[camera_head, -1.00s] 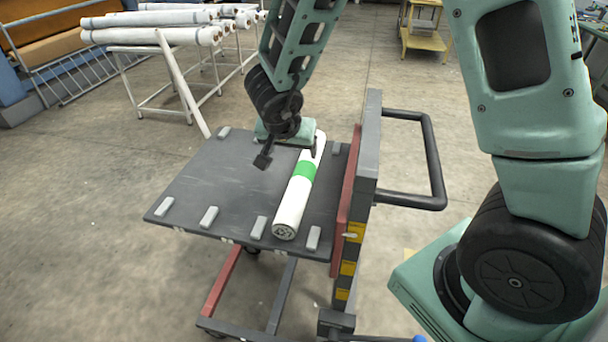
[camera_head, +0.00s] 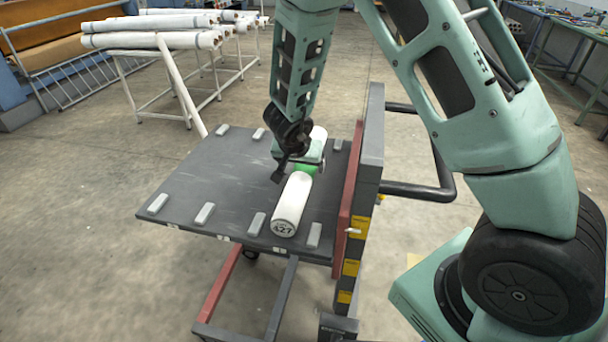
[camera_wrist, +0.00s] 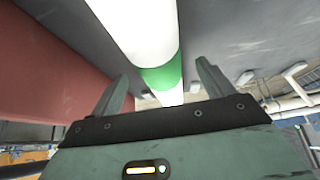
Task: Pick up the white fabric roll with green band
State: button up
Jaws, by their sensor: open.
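The white fabric roll (camera_head: 292,203) with a green band lies lengthwise on the dark trolley platform (camera_head: 190,182), near its right side. Its near end with a printed label faces the head camera. My gripper (camera_head: 303,166) is over the roll at the green band and hides part of it. In the wrist view, the roll (camera_wrist: 138,35) and its green band (camera_wrist: 160,76) run between the two spread fingers of my gripper (camera_wrist: 162,85). The fingers are open, one to each side of the roll, and no contact shows.
The trolley's red and grey upright panel (camera_head: 362,180) stands close to the right of the roll, with a black handle (camera_head: 420,190) beyond it. Small grey blocks (camera_head: 204,213) line the platform edges. A rack with white rolls (camera_head: 150,38) stands behind left.

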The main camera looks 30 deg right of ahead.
aim_at(303, 166)
jog(key=b+x, duration=0.1)
jog(key=x, duration=0.3)
jog(key=shift+d+f+b, duration=0.1)
jog(key=shift+f+b, duration=0.05)
jog(key=shift+b, duration=0.15)
jog(key=c, duration=1.3)
